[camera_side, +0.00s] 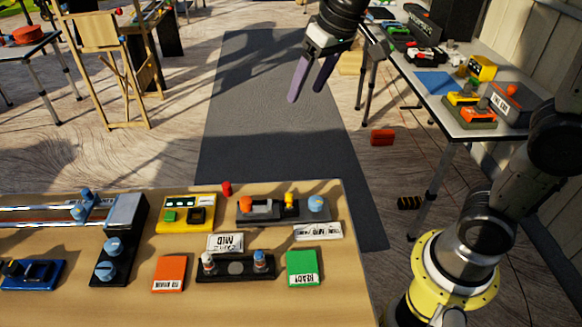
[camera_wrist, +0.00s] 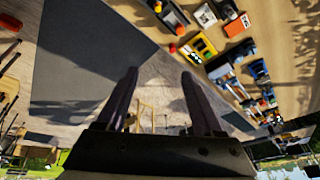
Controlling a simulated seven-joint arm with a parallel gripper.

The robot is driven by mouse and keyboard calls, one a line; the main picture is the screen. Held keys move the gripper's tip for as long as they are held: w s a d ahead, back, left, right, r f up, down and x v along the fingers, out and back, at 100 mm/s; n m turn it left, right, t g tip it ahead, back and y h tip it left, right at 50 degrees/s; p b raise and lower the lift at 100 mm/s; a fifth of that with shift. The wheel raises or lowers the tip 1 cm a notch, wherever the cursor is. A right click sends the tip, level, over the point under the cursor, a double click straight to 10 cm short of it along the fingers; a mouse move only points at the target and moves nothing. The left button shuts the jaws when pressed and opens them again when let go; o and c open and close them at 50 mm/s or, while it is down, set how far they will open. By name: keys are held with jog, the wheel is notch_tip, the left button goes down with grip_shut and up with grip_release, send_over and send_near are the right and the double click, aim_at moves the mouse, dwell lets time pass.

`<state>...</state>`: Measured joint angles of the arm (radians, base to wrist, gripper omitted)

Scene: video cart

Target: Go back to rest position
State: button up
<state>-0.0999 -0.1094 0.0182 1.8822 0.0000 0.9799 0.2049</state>
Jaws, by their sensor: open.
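My gripper (camera_side: 309,85) hangs in the air at the top middle of the side view, above the dark grey mat (camera_side: 262,150) on the floor. Its two purple-grey fingers are apart, with nothing between them. In the wrist view the two fingers of my gripper (camera_wrist: 160,85) point up into the picture with a clear gap, and floor shows between them. The gripper touches nothing. It is well apart from the wooden cart top (camera_side: 330,280), which lies in the foreground of the side view and at the upper right of the wrist view.
The cart top carries a yellow box (camera_side: 186,213), an orange card (camera_side: 169,274), a green card (camera_side: 302,268) and several devices with knobs. A side table (camera_side: 470,125) full of gear stands at right. A wooden chair (camera_side: 105,60) stands back left. Floor around the mat is mostly clear.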

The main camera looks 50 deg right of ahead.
jog(key=s+d+t, duration=0.2)
jog(key=s+d, duration=0.1)
jog(key=s, duration=1)
jog(key=s+f+n, duration=0.1)
jog(key=s+f, duration=0.4)
jog(key=s, duration=0.1)
jog(key=shift+s+d+f+g, duration=0.25)
jog(key=shift+d+f+g, duration=0.05)
jog(key=shift+f, duration=0.1)
